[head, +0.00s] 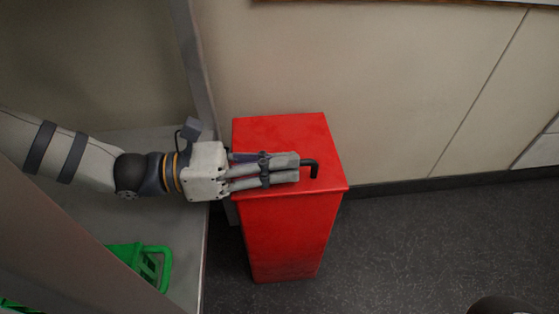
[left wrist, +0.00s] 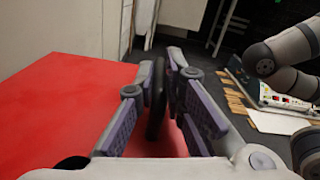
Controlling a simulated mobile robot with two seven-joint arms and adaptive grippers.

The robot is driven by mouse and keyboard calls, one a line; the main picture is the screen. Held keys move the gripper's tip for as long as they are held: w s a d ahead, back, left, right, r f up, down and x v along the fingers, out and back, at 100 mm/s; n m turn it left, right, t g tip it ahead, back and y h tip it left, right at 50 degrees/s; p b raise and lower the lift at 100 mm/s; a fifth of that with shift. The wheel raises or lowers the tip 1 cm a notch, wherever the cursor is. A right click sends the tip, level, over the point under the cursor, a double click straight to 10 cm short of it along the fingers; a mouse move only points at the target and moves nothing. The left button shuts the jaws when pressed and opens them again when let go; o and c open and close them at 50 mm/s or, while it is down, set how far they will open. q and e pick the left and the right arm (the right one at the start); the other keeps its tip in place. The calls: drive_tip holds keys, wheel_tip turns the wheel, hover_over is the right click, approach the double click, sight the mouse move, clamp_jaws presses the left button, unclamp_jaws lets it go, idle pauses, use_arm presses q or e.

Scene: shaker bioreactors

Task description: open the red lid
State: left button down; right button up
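The red lid (head: 277,129) is the flat top of a tall red bin and looks closed. It also fills the left part of the left wrist view (left wrist: 60,100). A black bent handle (head: 314,166) stands on the lid. In the left wrist view the handle (left wrist: 157,97) is between the two fingers. My left gripper (head: 298,168) reaches over the lid from the left, its fingers close together around the handle. Whether both pads press on it cannot be told. The fingers cover most of the handle in the head view. My right gripper is not in view.
The red bin (head: 285,235) stands near a pale wall (head: 370,90), beside a grey panel edge (head: 200,60). A green container (head: 150,265) lies on the lower left shelf. The dark floor (head: 420,240) right of the bin is clear.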

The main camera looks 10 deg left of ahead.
use_arm(q)
drive_tip(key=shift+r, duration=0.1)
drive_tip(key=shift+r, duration=0.25)
drive_tip(key=w+a+r+n+p, duration=0.1)
drive_tip(key=w+r+n+p, duration=0.4)
drive_tip(key=r, duration=0.3)
drive_tip(key=shift+w+a+r+n+p, duration=0.2)
drive_tip(key=shift+a+n+p, duration=0.2)
drive_tip(key=shift+p, duration=0.25)
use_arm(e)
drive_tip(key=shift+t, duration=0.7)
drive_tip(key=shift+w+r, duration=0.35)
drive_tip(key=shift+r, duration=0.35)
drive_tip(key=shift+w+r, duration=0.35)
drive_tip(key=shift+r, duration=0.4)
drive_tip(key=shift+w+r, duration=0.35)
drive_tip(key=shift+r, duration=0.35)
use_arm(q)
drive_tip(key=c, duration=1.7)
unclamp_jaws()
drive_tip(key=shift+f, duration=0.1)
